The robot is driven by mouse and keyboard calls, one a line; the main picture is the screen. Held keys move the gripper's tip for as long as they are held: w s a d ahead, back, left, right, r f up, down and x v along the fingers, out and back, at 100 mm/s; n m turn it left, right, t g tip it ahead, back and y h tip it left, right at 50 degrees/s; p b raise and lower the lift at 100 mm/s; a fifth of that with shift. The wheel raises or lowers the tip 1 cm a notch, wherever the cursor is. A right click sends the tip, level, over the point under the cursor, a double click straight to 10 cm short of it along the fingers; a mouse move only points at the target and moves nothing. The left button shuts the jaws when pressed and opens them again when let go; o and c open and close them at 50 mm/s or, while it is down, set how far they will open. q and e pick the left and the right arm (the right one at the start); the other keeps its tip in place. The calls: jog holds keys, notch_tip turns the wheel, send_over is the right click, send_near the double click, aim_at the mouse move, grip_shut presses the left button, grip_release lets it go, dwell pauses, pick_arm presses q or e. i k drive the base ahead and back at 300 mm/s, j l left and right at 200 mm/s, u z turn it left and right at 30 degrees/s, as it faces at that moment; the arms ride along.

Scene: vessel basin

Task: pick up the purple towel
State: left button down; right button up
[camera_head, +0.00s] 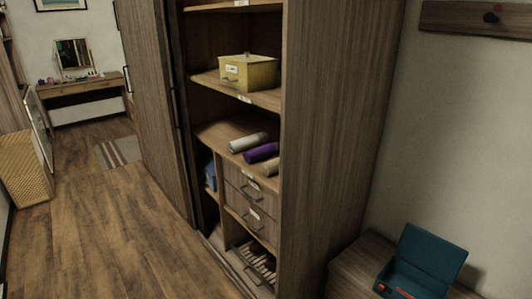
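The purple towel (261,152) is a rolled dark purple bundle on a middle shelf (215,131) of the open wooden wardrobe. It lies between a light grey rolled towel (247,142) on its left and a tan rolled towel (271,167) on its right. The wardrobe's side panel hides part of the tan roll. Neither of my grippers shows in the head view.
A yellow box (249,73) sits on the shelf above. Drawers (250,190) are below the towels. The wardrobe side panel (330,130) stands at the right. An open teal box (425,262) is on a low cabinet.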

aim_at(253, 155)
jog(key=i+j+z, duration=0.1)
jog(key=i+j, duration=0.2)
jog(key=i+j+z, duration=0.15)
jog(key=i+j, duration=0.15)
jog(key=j, duration=0.2)
jog(key=i+j+z, duration=0.1)
jog(key=i+j, duration=0.2)
jog(key=j, duration=0.15)
